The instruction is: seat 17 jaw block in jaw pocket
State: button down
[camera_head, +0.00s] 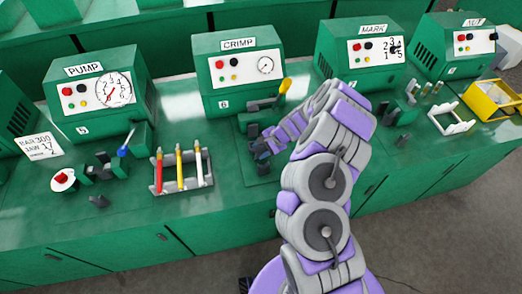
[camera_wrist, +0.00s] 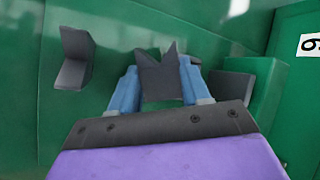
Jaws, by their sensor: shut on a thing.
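My gripper (camera_wrist: 160,78) has its two blue fingers shut on a dark grey jaw block (camera_wrist: 160,80) with a V-shaped notch in its end. No number is readable on the block. In the head view my gripper (camera_head: 265,147) is low in front of the CRIMP machine (camera_head: 238,72), and the held block cannot be clearly told apart there. In the wrist view a dark angled piece (camera_wrist: 76,58) stands to the left and another dark piece (camera_wrist: 232,86) to the right, both apart from the held block. I cannot tell the jaw pocket for certain.
The PUMP machine (camera_head: 95,92) with a blue-knobbed lever, and the MARK machine (camera_head: 365,55), flank the CRIMP machine. A rack (camera_head: 182,188) of red, yellow and white sticks stands left of my arm. A card (camera_head: 38,146) reads "BAR 300 JAW 17". A yellow-handled lever (camera_head: 285,86) rises near my arm.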

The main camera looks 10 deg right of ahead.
jog(key=shift+f, duration=0.15)
jog(key=shift+f, duration=0.15)
jog(key=c, duration=0.5)
grip_release()
